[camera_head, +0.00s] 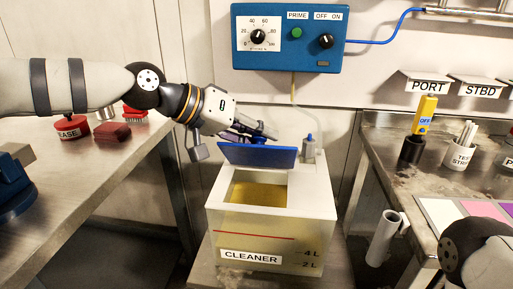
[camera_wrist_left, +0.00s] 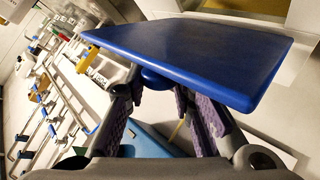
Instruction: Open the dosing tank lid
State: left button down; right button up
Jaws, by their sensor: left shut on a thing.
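The dosing tank (camera_head: 315,202) is a pale box labelled CLEANER with yellowish liquid inside. Its blue lid (camera_head: 258,155) stands tilted up at the back of the opening, and the liquid shows below it. My left gripper (camera_head: 262,137) is behind the raised lid, shut on the lid's knob. In the left wrist view the blue lid (camera_wrist_left: 195,50) fills the upper middle, and its rounded blue knob (camera_wrist_left: 155,80) sits between the purple-padded fingers of the left gripper (camera_wrist_left: 160,92). The fingertips are partly hidden by the lid. My right gripper is out of view; only part of my right arm shows.
A blue control box (camera_head: 290,62) hangs on the wall above the tank. The left bench (camera_head: 105,168) holds red items; the right bench (camera_head: 385,150) holds a yellow meter (camera_head: 425,112) and a cup (camera_head: 460,152).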

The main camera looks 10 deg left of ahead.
pick_arm(q)
jog(key=shift+w+r+n+g+y, duration=0.15)
jog(key=shift+w+r+n+g, duration=0.05)
jog(key=shift+w+g, duration=0.25)
jog(key=shift+w+r+n+g+y, duration=0.2)
jog(key=shift+w+g, duration=0.15)
jog(key=shift+w, duration=0.85)
jog(key=c, duration=1.4)
grip_release()
jog(key=shift+w+d, duration=0.1)
jog(key=shift+w, duration=0.05)
jog(key=v, duration=1.2)
